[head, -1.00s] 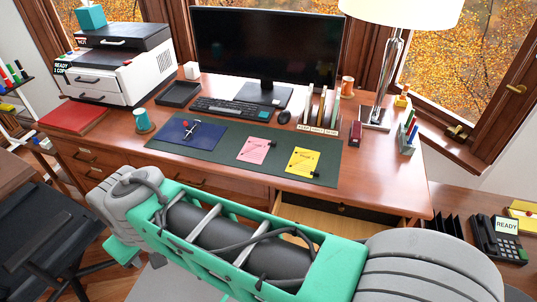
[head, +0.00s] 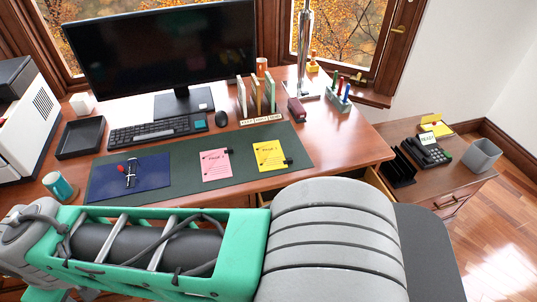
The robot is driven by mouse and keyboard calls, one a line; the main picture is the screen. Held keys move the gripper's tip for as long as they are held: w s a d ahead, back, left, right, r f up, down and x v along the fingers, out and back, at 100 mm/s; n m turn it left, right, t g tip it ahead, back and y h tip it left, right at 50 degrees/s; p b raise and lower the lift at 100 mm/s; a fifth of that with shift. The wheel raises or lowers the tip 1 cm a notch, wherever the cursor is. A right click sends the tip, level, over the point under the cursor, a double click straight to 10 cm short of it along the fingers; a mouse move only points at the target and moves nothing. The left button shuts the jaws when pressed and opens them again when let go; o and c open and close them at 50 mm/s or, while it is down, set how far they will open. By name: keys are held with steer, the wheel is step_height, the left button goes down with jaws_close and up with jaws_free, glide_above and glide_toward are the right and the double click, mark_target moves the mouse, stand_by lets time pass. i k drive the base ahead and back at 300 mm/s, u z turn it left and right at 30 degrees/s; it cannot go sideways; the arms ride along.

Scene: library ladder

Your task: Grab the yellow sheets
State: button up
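A yellow sheet (head: 269,155) with printed writing lies flat at the right part of the dark green desk mat (head: 296,160). A stack of yellow sheets or a yellow pad (head: 437,129) lies on the low side cabinet at the right, behind the phone. My green and grey arm crosses the bottom of the head view in front of the desk. My gripper is outside the picture.
A pink sheet (head: 215,164) and a blue folder (head: 130,176) lie on the mat. The keyboard (head: 155,132), monitor (head: 160,50), card sorter (head: 259,118) and lamp post (head: 303,50) stand behind. A phone (head: 425,151) and grey bin (head: 482,154) are at the right.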

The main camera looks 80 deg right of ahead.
mark_target(270, 153)
steer(key=z, duration=0.65)
steer(key=i, duration=0.9)
steer(key=z, duration=0.7)
